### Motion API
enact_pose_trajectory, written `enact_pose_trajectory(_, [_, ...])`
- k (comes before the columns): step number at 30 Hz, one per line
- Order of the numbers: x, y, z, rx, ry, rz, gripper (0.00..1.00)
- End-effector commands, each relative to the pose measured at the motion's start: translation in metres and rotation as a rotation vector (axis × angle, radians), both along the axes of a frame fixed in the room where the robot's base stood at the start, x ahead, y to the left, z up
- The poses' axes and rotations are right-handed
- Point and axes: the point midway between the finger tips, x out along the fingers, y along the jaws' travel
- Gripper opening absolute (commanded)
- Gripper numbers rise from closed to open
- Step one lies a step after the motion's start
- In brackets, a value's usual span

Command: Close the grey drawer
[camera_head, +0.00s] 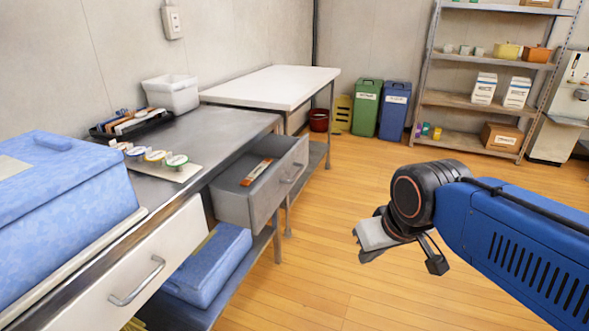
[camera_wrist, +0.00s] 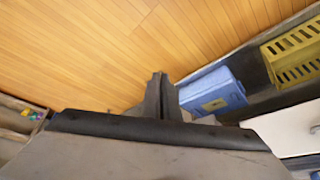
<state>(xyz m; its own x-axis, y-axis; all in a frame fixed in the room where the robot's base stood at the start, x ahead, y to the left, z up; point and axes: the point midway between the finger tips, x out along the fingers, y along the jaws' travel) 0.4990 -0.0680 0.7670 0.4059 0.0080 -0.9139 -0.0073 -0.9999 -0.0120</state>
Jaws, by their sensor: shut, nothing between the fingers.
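The grey drawer (camera_head: 237,208) is pulled out from under the steel worktop in the head view. A bar handle (camera_head: 294,172) is on its front, and an orange-brown packet (camera_head: 257,172) lies inside. My gripper (camera_head: 362,240) is in the air over the floor, right of the drawer and clear of it. In the wrist view its fingers (camera_wrist: 160,82) are together with nothing between them. The drawer cannot be made out for certain in the wrist view.
A white-fronted drawer (camera_head: 128,272) is at the lower left. A blue box (camera_head: 210,262) sits on the lower shelf; a larger blue box (camera_head: 60,205) stands on top. The worktop (camera_head: 222,132) holds a white bin (camera_head: 172,94). The wooden floor (camera_head: 320,262) around my gripper is clear.

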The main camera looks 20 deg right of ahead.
Motion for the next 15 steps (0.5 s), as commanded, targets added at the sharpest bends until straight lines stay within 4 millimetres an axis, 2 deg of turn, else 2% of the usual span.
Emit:
enact_pose_trajectory(5, [0.044, 0.003, 0.02, 0.056, -0.015, -0.05, 0.0])
enact_pose_trajectory(15, [0.161, -0.002, 0.057, 0.195, -0.066, -0.187, 0.0])
